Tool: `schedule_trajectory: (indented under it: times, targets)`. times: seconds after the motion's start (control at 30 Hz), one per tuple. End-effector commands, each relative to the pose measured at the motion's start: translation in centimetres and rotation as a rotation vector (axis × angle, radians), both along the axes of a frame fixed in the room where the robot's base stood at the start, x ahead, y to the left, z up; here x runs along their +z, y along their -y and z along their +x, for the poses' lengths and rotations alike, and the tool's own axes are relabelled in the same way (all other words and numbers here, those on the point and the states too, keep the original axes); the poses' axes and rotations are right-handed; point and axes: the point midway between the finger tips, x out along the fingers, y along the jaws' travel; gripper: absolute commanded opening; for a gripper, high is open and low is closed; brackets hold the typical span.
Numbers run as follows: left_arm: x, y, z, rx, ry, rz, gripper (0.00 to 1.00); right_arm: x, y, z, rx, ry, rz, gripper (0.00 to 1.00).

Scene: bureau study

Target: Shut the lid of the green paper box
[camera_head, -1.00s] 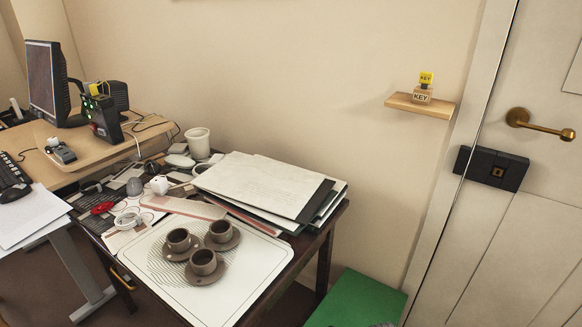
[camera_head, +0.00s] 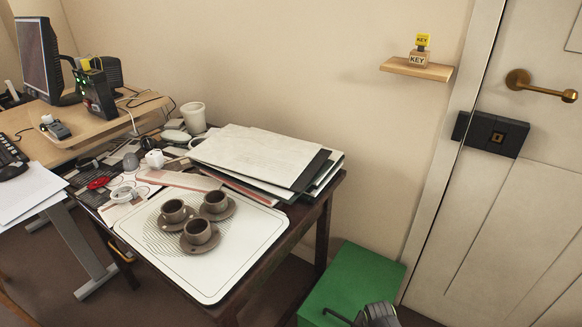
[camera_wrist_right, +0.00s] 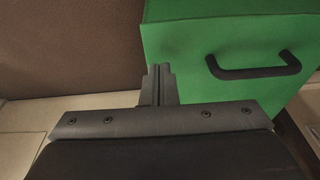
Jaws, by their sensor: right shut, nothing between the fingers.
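The green paper box (camera_head: 352,278) stands on the floor at the bottom of the head view, between the desk and the door. Its green top looks flat there, but I cannot tell whether the lid is fully down. In the right wrist view the box's green face (camera_wrist_right: 185,55) carries a black bar handle (camera_wrist_right: 254,72). My right gripper (camera_wrist_right: 158,72) is shut and empty, in front of the box and left of the handle. It also shows at the bottom edge of the head view (camera_head: 379,315). My left gripper is out of view.
A dark desk (camera_head: 322,222) left of the box bears a white tray (camera_head: 215,283) with cups and a stack of papers (camera_head: 255,155). The white door (camera_head: 500,220) is close on the right. A small wall shelf (camera_head: 416,69) is above.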

Motion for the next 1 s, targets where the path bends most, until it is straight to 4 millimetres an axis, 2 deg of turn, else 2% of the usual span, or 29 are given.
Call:
schedule_trajectory:
  times: [0.03,0.07,0.73,1.0]
  targets:
    - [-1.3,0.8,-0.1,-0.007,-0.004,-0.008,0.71,-0.9,-0.1,0.0,0.0,0.001,0.001,0.0]
    - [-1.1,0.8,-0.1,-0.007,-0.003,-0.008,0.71,-0.8,-0.1,0.0,0.0,0.001,0.001,0.0]
    - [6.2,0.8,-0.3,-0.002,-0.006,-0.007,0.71,6.2,0.1,0.0,0.0,-0.001,0.001,0.0]
    - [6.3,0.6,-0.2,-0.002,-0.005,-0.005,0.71,6.3,0.1,0.0,0.0,-0.001,0.001,0.0]
